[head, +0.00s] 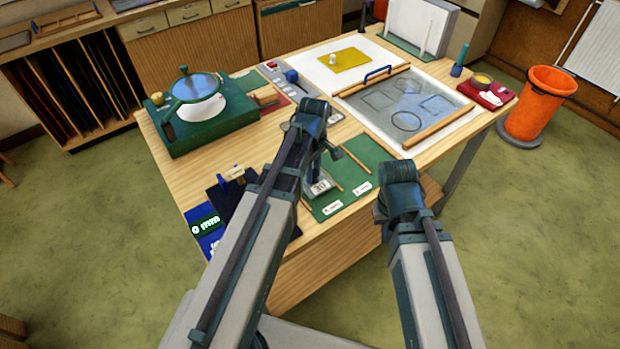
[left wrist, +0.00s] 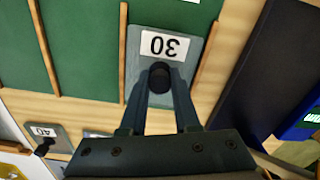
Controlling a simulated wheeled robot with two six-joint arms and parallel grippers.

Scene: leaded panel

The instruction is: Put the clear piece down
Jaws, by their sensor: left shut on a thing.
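The clear piece (left wrist: 194,62) looks like a grey plate with a black knob and a white label reading 30. My left gripper (left wrist: 160,88) is shut on its knob. In the head view the piece (head: 319,188) is under my left gripper (head: 318,168), at the left part of the green mat (head: 375,155). In the left wrist view it lies between two thin wooden strips, close to the right one. I cannot tell whether it touches the mat. My right gripper (head: 398,178) is beyond the table's front edge, apart from everything; its fingers are hidden.
A grey plate labelled 40 (left wrist: 42,138) lies near the mat. A dark box (head: 228,197) and a blue panel (head: 207,228) are left of my left arm. Behind are a green base (head: 205,130) and the leaded panel (head: 405,105). The mat's right part is mostly free.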

